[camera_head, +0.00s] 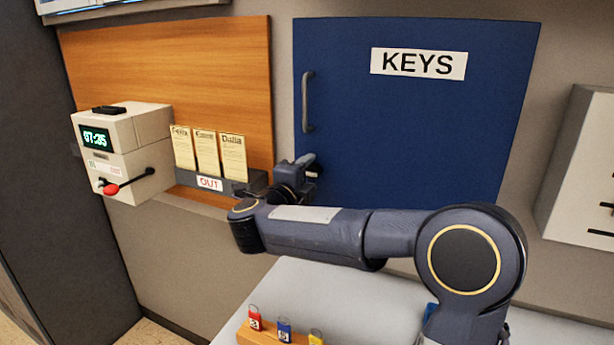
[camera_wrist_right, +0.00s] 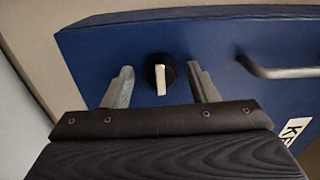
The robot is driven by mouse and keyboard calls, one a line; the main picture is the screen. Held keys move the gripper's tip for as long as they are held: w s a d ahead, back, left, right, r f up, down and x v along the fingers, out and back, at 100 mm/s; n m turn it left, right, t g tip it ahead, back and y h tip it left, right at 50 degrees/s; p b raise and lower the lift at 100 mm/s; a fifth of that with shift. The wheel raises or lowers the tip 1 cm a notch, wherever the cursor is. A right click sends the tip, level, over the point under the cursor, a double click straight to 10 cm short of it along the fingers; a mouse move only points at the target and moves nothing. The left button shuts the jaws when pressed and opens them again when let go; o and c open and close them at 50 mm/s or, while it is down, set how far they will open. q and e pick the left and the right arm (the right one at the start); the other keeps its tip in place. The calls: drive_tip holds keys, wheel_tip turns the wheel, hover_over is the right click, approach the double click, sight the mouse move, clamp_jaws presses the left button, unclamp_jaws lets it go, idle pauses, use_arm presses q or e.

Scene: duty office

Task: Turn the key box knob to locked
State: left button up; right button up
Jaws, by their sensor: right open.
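The key box (camera_head: 420,120) is a blue cabinet on the wall with a KEYS label and a grey bar handle (camera_head: 307,101) on its left side. In the right wrist view its blue door (camera_wrist_right: 220,60) fills much of the picture. The knob (camera_wrist_right: 160,75) is round and black with a pale pointer bar, which stands nearly upright in that view. My right gripper (camera_wrist_right: 162,88) is open, with one finger on each side of the knob and a visible gap to both. In the head view the right gripper (camera_head: 305,168) is at the box's lower left and hides the knob. My left gripper is not in view.
A time clock (camera_head: 120,150) with a red-tipped lever and a card rack (camera_head: 215,184) marked OUT hang at left. Below, a white table (camera_head: 350,290) carries a wooden block (camera_head: 262,335) with coloured key tags. A pale wall box (camera_head: 585,170) is at right.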

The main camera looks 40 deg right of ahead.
drive_tip(key=shift+a, duration=0.1)
drive_tip(key=shift+s+a, duration=0.15)
drive_tip(key=shift+a, duration=0.2)
drive_tip(key=b+v, duration=0.2)
drive_tip(key=v, duration=0.5)
drive_tip(key=shift+d, duration=0.1)
